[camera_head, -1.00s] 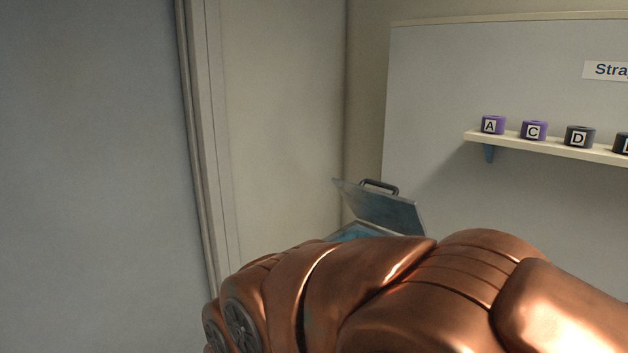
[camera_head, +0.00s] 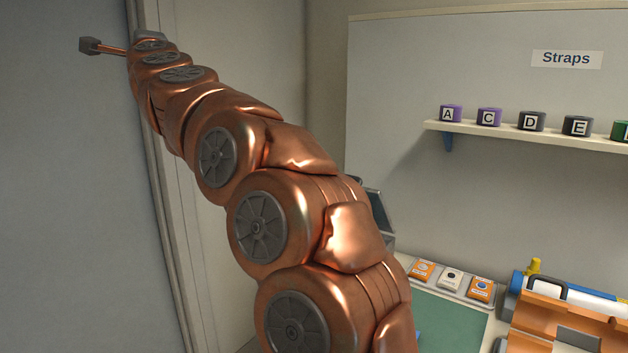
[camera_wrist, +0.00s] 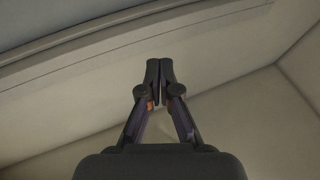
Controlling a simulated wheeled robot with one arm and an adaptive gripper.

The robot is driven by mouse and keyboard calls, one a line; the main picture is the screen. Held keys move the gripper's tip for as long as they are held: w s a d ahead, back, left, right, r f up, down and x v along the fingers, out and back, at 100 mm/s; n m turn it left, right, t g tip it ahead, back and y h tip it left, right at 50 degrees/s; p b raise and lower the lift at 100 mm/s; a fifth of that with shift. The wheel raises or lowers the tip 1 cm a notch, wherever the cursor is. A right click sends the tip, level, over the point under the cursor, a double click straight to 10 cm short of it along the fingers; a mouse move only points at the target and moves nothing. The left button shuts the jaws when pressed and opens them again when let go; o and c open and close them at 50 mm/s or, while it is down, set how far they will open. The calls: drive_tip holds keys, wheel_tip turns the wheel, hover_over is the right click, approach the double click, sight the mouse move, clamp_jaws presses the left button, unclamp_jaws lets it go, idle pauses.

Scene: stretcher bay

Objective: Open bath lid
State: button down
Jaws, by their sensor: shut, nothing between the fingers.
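The bath lid (camera_head: 379,208) shows in the head view only as a sliver of blue-grey panel behind my arm. The visible part stands tilted up; its handle and most of the bath are hidden by my arm. My gripper (camera_wrist: 160,80) is shut and empty in the wrist view, with its fingertips together against a background of pale wall. In the head view my arm reaches up to the far upper left, away from the lid, and the fingers cannot be made out there.
A green mat (camera_head: 447,322) lies on the counter, with a tray of orange and white packets (camera_head: 451,280) behind it. An orange rack (camera_head: 570,325) stands at the right. A shelf (camera_head: 500,129) holds several lettered straps. A grey panel (camera_head: 70,180) fills the left.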

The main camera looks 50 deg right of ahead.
drive_tip(key=s+d+m+g+h, duration=0.3)
drive_tip(key=d+m+g+h, duration=0.2)
drive_tip(key=d+m+h, duration=0.6)
drive_tip(key=s+d+f+m+g+b, duration=0.1)
drive_tip(key=s+d+f+m+g, duration=0.15)
drive_tip(key=d, duration=0.25)
drive_tip(key=s+d+f+m+g+y, duration=0.1)
drive_tip(key=s+d+f+m+g, duration=0.1)
drive_tip(key=s+d+m+g, duration=0.3)
drive_tip(key=d+f+m+g+b, duration=0.1)
drive_tip(key=d+f+m+g, duration=0.15)
drive_tip(key=d, duration=0.35)
drive_tip(key=s+d+f+m+g+y, duration=0.2)
drive_tip(key=s+f+m+g+y, duration=0.15)
drive_tip(key=f, duration=0.65)
drive_tip(key=s+d+f+m+g+y, duration=0.2)
drive_tip(key=s+f+m+y, duration=0.25)
drive_tip(key=f, duration=0.65)
drive_tip(key=shift+m+t+h, duration=0.25)
drive_tip(key=shift+m+h, duration=0.05)
drive_tip(key=shift+m, duration=0.1)
drive_tip(key=x, duration=0.9)
drive_tip(key=shift+s+d+f, duration=0.1)
drive_tip(key=shift+s+d, duration=0.25)
drive_tip(key=shift+d, duration=0.05)
